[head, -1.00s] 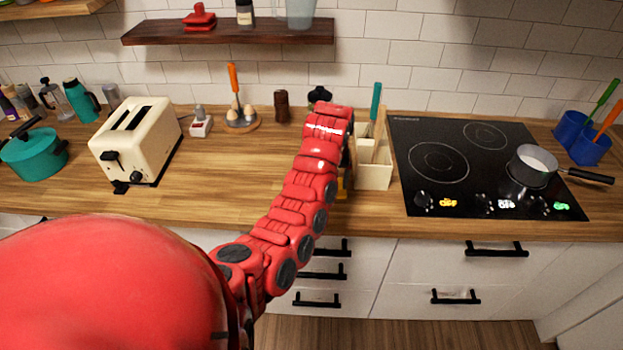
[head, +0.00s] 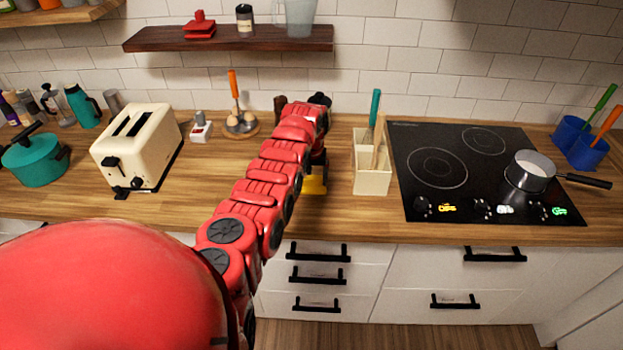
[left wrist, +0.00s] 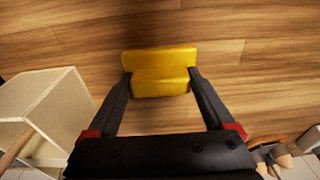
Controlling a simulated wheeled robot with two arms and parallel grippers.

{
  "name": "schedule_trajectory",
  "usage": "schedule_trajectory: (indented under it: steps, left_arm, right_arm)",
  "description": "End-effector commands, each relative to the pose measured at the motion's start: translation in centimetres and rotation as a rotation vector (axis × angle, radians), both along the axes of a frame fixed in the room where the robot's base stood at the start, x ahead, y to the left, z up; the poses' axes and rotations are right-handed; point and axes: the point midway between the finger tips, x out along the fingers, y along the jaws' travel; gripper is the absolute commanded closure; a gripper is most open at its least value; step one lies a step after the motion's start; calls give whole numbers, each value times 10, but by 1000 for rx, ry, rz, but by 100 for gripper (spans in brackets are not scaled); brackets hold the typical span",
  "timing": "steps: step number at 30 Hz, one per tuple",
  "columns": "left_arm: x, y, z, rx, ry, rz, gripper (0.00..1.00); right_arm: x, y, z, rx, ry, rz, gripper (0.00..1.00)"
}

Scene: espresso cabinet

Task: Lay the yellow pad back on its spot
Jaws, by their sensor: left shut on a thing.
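The yellow pad (head: 315,184) shows in the head view just below my left gripper (head: 318,172), near the counter's front edge and left of the cream utensil holder. In the left wrist view the yellow pad (left wrist: 160,72) lies between the two black fingertips of my left gripper (left wrist: 160,84), which is shut on its sides. Wooden surface shows beyond it. Whether the pad touches the counter I cannot tell. My red left arm hides part of the counter. I see no marked spot for the pad. My right gripper is not in view.
The cream utensil holder (head: 371,178) stands right of the gripper, with the black cooktop (head: 470,170) beyond it. A cream toaster (head: 138,145) stands to the left. An egg holder (head: 241,128) is at the back. Bare counter (head: 220,175) lies between toaster and arm.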

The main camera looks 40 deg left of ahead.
Motion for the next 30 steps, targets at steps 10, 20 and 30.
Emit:
schedule_trajectory:
  steps: [10,20,30]
  left_arm:
    - [1,0,-14,2,-3,0,100]
    - [1,0,-17,2,-2,-1,0]
    - [1,0,-11,3,-3,0,0]
  right_arm:
    - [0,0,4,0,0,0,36]
    - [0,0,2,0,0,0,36]
    - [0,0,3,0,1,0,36]
